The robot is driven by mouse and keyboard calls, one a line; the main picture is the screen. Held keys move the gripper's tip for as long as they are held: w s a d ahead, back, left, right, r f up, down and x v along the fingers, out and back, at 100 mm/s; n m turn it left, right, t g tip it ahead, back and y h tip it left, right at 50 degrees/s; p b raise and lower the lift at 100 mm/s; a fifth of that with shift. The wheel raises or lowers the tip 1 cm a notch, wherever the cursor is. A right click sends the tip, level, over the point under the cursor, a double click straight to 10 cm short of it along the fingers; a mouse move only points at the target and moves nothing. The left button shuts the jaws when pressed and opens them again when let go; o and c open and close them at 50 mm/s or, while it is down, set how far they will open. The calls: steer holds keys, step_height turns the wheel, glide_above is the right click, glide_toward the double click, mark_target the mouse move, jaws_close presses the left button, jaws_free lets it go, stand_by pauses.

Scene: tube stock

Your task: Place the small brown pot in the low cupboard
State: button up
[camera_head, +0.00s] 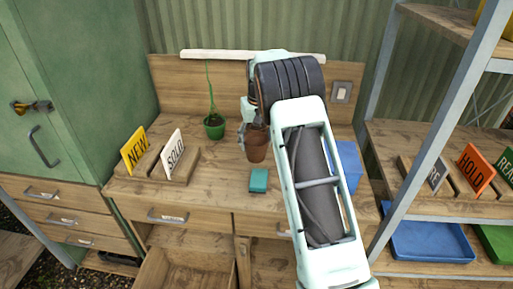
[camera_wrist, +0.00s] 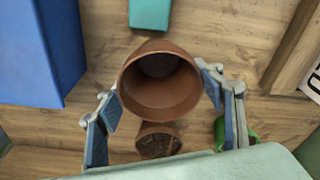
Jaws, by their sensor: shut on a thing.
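A small brown pot (camera_wrist: 160,82) sits between the fingers of my gripper (camera_wrist: 165,105) in the wrist view, its open, empty mouth facing the camera. The fingers are shut on it, one on each side. In the head view a brown pot (camera_head: 256,150) shows just below my gripper (camera_head: 250,125), over the bench; I cannot tell whether it is clear of the top. A second brown pot (camera_wrist: 158,141), with soil in it, lies beyond in the wrist view. Under the bench is a low open wooden space (camera_head: 185,272); I cannot tell whether it is the low cupboard.
A green locker (camera_head: 80,90) is left, a metal-framed shelf (camera_head: 400,150) right. The bench front-left is clear.

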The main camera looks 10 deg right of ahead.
steer(key=shift+w+d+f, duration=0.2)
steer(key=shift+w+f, duration=0.4)
steer(key=shift+f, duration=1.75)
steer(key=o, duration=1.3)
steer(key=shift+c, duration=0.2)
